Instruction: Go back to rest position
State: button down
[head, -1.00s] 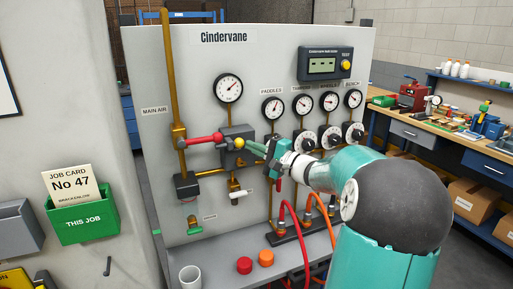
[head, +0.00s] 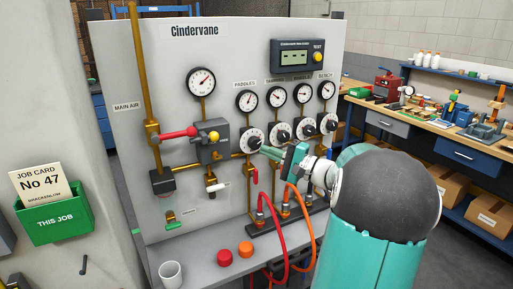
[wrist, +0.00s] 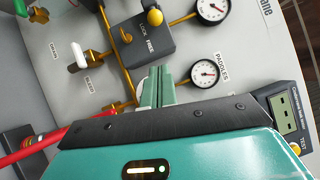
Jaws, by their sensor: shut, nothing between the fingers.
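My gripper (head: 268,152) is in front of the grey Cindervane panel (head: 110,70), below the row of black-and-white knobs. Its fingers are together and hold nothing. In the wrist view the closed green fingers (wrist: 157,88) point at the panel between the grey valve box (wrist: 140,45) and the PADDLES gauge (wrist: 205,73).
Red and orange hoses (head: 309,225) loop from the manifold below my gripper. A white cup (head: 171,275), a red cap (head: 225,257) and an orange cap (head: 246,249) stand on the ledge. A green job-card holder (head: 55,222) is at left. A workbench (head: 455,135) is at right.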

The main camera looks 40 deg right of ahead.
jog(key=shift+s, duration=0.3)
jog(key=a+f+n+g+y, duration=0.15)
jog(key=a+g, duration=0.25)
jog(key=a, duration=0.5)
jog(key=a+f+n+g, duration=0.2)
jog(key=a+n+g, duration=0.1)
jog(key=a, duration=0.6)
jog(key=a+f+n+g+y, duration=0.1)
jog(key=a+f+n+g, duration=0.2)
jog(key=a, duration=0.6)
jog(key=s+a+f+n+g+h, duration=0.2)
jog(key=s+a+n+h, duration=0.6)
jog(key=s, duration=0.7)
jog(key=shift+a+n+g, duration=0.35)
jog(key=shift+a+g, duration=0.25)
jog(key=shift+a, duration=0.55)
jog(key=shift+s, duration=0.1)
